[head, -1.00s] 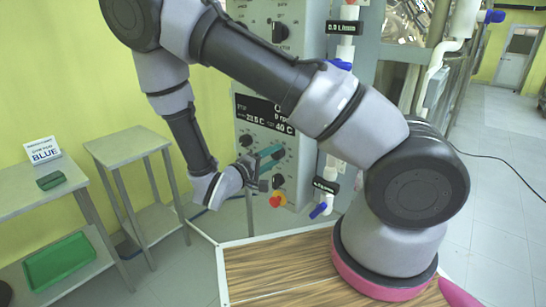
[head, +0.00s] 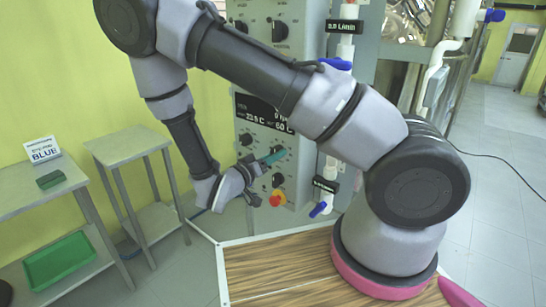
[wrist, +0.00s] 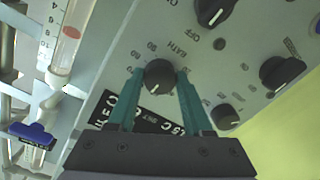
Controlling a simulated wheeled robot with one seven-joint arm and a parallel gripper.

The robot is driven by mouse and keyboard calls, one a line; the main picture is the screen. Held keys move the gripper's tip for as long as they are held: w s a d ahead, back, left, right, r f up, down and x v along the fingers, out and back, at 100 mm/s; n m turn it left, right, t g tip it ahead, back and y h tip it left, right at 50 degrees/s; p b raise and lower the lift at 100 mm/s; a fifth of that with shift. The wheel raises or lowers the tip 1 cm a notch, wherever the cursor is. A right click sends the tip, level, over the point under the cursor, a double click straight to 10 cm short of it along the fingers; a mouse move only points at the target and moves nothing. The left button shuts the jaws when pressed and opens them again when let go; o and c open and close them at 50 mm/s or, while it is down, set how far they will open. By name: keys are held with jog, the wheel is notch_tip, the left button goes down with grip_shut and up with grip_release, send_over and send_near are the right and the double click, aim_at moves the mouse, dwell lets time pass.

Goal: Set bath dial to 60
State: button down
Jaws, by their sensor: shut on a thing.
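The bath dial (wrist: 159,77) is a black round knob with a white pointer line, labelled BATH in the wrist view. My gripper (wrist: 160,85) has its two teal fingers on either side of the dial, shut on it. In the head view my gripper (head: 268,160) is at the panel of the grey control box (head: 262,100), its fingers hiding most of the dial. The black display (head: 262,112) reads 23.5 C and a set value of 60 C. Part of the display (wrist: 140,118) also shows between and beside the fingers in the wrist view.
A red emergency button (head: 277,197) sits below my gripper on the box. Blue-handled valves (head: 320,209) and a flow tube (wrist: 68,40) stand beside the panel. Steel tables (head: 125,145) are at the left.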

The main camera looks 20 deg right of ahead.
jog(key=shift+m, duration=1.2)
jog(key=shift+a+f+m, duration=0.1)
jog(key=shift+m, duration=0.2)
jog(key=shift+c, duration=1.6)
grip_release()
jog(key=v, duration=1)
jog(key=shift+s+a, duration=0.25)
